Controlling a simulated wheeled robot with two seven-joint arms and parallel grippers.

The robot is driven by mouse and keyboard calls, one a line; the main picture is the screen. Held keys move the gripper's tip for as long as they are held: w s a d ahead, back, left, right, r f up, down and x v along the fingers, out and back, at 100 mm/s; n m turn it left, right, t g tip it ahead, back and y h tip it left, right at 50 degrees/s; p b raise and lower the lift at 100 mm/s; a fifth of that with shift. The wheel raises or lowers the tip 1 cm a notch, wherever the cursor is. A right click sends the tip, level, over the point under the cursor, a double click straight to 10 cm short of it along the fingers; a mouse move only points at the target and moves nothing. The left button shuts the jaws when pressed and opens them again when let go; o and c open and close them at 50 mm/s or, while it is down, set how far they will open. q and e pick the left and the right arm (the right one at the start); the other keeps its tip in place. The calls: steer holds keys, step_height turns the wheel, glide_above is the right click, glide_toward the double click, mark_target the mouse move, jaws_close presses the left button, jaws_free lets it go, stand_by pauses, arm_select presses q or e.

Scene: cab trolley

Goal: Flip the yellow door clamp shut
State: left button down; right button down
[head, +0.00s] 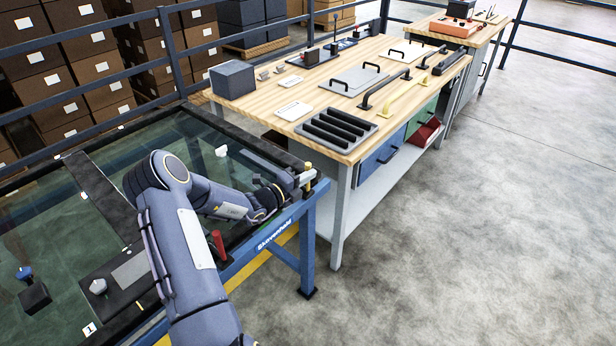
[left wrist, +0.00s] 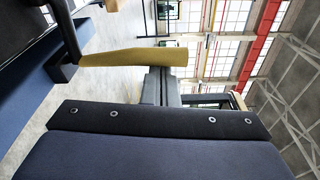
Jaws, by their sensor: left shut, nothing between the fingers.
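The yellow door clamp's handle (head: 308,166) shows as a small upright yellow tip at the right corner of the glass-panelled frame. In the left wrist view the yellow handle (left wrist: 130,57) is a long bar running from a dark bracket at the left across the front of my fingers. My left gripper (head: 300,182) is shut and empty, right beside the clamp. Its grey fingers also show in the left wrist view (left wrist: 162,87), close to the handle's free end. I cannot tell whether they touch it. The clamp's base is mostly hidden by the gripper. My right gripper is out of view.
A red-handled clamp (head: 218,243) stands on the near edge of the dark frame (head: 110,213), beside my left arm. A wooden workbench (head: 240,107) with trays and handles stands behind the corner. The grey floor (head: 470,230) at right is clear.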

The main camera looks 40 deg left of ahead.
mark_target(308, 167)
arm_select(q)
steer(key=shift+a+r, duration=0.1)
step_height(308, 167, up, 3)
steer(key=shift+r, duration=0.2)
steer(key=s+d+r+b, duration=0.1)
steer(key=s+d+r, duration=0.7)
steer(key=s, duration=0.3)
steer(key=shift+d+r, duration=0.3)
steer(key=shift+r, duration=0.4)
steer(key=shift+s, duration=0.1)
